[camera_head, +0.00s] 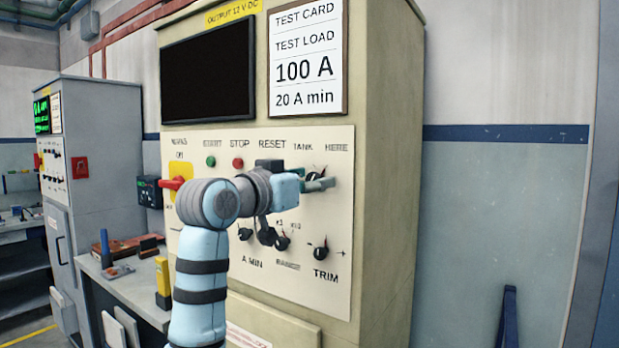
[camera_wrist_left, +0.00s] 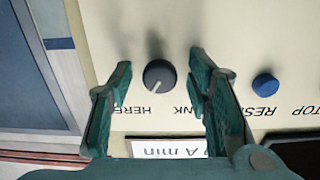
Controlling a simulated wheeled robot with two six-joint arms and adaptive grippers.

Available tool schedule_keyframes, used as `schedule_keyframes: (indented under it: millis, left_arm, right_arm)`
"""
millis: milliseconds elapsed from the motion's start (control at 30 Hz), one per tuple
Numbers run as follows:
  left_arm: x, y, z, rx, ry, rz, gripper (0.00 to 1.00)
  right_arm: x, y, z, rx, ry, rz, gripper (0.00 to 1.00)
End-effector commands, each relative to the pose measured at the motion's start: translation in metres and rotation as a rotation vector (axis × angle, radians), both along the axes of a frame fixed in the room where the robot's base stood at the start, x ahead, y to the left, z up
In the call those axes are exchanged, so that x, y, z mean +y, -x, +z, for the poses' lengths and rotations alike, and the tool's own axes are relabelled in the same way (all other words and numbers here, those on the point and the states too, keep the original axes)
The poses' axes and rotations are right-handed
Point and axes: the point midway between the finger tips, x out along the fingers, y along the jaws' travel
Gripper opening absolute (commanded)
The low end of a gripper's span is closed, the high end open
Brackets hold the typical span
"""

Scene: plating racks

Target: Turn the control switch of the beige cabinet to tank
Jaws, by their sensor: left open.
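The beige cabinet (camera_head: 385,140) fills the middle of the head view. Its control switch, a round dark knob (camera_wrist_left: 159,75), sits below the TANK and HERE labels; the head view shows it partly behind my fingers (camera_head: 314,172). In the upside-down left wrist view, the knob's white mark points down and left, toward HERE. My left gripper (camera_head: 318,181) is at the panel. In the wrist view its open green fingers (camera_wrist_left: 161,68) stand on either side of the knob, with gaps on both sides. My right gripper is out of view.
A blue button (camera_wrist_left: 265,87) is beside the right finger in the wrist view. The TRIM knob (camera_head: 320,253) and other small knobs (camera_head: 282,242) are lower on the panel. A red-handled switch (camera_head: 174,184) is at left. A bench (camera_head: 150,309) stands left of the cabinet.

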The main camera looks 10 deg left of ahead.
Motion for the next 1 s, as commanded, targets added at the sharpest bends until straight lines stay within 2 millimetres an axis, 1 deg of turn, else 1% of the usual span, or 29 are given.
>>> schedule_keyframes:
  millis: [200, 233, 467, 500, 767, 1000]
  left_arm:
    - [-0.0003, -0.001, -0.0006, 0.0, 0.0, 0.0, 0.45]
    - [-0.0002, -0.0009, -0.0006, 0.0, 0.0, 0.0, 0.44]
    - [-0.0001, -0.0007, -0.0006, 0.0, 0.0, 0.001, 0.07]
    - [0.0, -0.0008, -0.0006, 0.0, 0.0, 0.001, 0.0]
    - [0.0, -0.0008, -0.0004, 0.006, 0.014, 0.001, 0.0]
    - [-0.0001, -0.0011, -0.0001, 0.041, 0.095, 0.001, 0.0]
  right_arm:
    - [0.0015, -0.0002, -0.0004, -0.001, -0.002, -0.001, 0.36]
    - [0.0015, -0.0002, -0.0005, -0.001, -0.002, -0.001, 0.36]
    - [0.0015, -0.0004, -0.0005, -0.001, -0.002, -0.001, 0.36]
    - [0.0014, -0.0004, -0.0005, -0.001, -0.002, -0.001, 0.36]
    - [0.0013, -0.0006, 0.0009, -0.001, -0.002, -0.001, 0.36]
    - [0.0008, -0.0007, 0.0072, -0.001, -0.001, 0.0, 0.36]
